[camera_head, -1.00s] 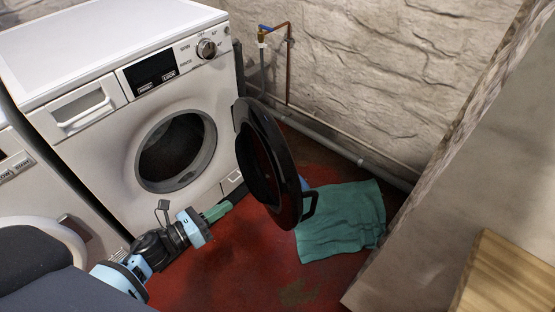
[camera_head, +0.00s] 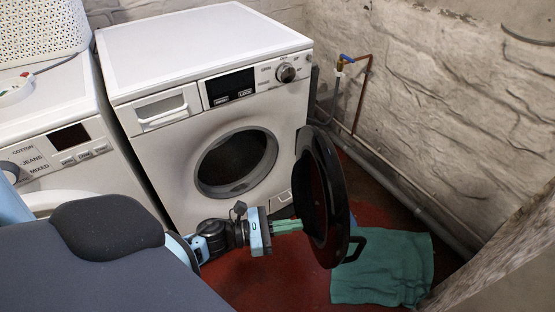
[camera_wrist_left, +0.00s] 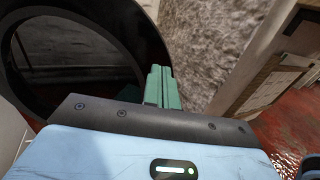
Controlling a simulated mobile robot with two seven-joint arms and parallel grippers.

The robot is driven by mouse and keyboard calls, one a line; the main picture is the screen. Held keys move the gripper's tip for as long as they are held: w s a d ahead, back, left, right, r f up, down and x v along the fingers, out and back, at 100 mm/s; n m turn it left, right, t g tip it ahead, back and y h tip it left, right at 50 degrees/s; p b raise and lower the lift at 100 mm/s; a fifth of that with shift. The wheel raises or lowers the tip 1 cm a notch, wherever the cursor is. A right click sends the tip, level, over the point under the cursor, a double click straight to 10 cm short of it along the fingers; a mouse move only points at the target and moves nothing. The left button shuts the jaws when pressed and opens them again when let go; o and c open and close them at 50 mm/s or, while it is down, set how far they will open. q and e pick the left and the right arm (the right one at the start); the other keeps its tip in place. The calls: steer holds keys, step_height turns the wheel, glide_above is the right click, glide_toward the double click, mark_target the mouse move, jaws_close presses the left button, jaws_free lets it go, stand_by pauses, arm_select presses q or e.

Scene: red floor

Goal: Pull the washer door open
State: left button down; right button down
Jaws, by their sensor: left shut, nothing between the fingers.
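The white washer (camera_head: 185,175) stands at the middle left of the head view. Its black round door (camera_head: 338,200) is swung wide open to the right, and the dark drum opening (camera_head: 236,162) shows. The door handle (camera_head: 356,247) is on the door's far right edge. My left gripper (camera_head: 300,226) is shut and empty, with its green fingers beside the inner side of the open door. In the left wrist view the fingers (camera_wrist_left: 161,88) point up in front of the door's dark ring (camera_wrist_left: 90,22). Whether they touch the door is unclear. My right gripper is not in view.
A second white machine (camera_head: 75,130) stands to the left, with a dotted basket (camera_head: 40,28) on top. A green cloth (camera_head: 385,270) lies on the red floor behind the door. A pipe (camera_head: 400,195) runs along the stone wall. A board (camera_head: 500,255) stands at right.

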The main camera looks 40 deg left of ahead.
mark_target(334, 219)
arm_select(q)
steer(key=x, duration=0.8)
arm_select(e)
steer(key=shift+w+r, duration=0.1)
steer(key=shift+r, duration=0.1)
arm_select(q)
steer(key=shift+w+d, duration=0.1)
steer(key=shift+d, duration=0.05)
